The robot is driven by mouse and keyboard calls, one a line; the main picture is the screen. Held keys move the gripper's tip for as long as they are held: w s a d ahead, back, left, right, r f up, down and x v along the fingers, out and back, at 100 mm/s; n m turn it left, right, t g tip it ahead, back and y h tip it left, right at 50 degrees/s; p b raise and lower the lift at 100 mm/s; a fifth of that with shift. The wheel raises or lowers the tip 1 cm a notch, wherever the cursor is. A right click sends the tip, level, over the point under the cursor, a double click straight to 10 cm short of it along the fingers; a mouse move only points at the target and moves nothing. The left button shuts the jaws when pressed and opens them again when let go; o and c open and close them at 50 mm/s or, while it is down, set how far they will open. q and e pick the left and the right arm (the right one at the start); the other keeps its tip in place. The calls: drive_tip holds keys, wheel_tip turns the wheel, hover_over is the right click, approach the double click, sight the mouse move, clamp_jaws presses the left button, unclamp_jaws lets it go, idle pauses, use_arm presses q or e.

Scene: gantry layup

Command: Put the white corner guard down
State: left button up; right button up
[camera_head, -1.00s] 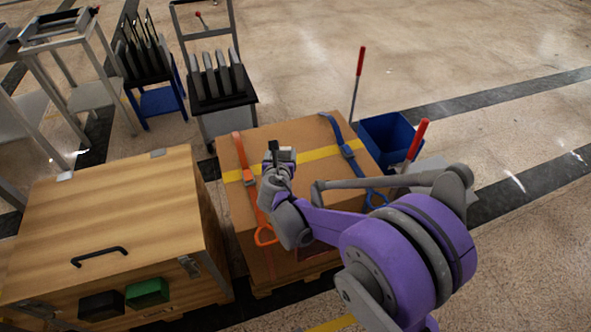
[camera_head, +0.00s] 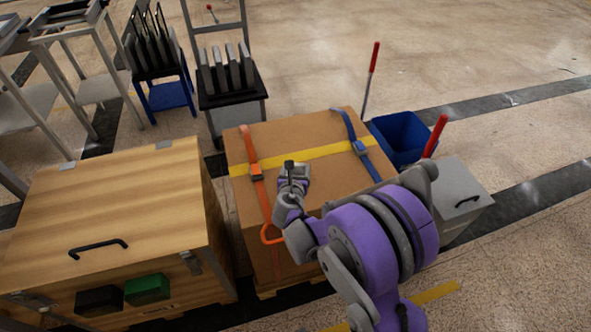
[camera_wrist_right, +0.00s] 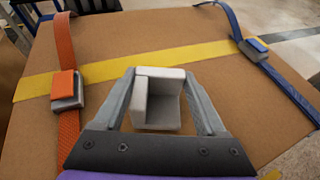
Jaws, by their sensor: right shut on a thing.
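The white corner guard (camera_wrist_right: 160,98) shows in the right wrist view between the two fingers of my right gripper (camera_wrist_right: 162,85), which is shut on it. It is a small white angled piece with an open hollow. Behind it lies the top of the large cardboard box (camera_wrist_right: 110,40). In the head view my right gripper (camera_head: 292,170) is over the top of the cardboard box (camera_head: 290,137), near the yellow tape (camera_head: 318,154). The guard is hard to make out there. I cannot tell whether it touches the box. My left gripper is not in view.
An orange strap (camera_head: 250,147) and a blue strap (camera_head: 350,124) cross the box. A wooden crate (camera_head: 115,200) stands left. A blue bin (camera_head: 402,135) and a grey box (camera_head: 462,190) stand right. Racks with upright plates (camera_head: 228,75) stand behind.

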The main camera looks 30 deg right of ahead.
drive_tip(key=shift+f, duration=0.15)
drive_tip(key=o, duration=1.2)
drive_tip(key=shift+o, duration=0.2)
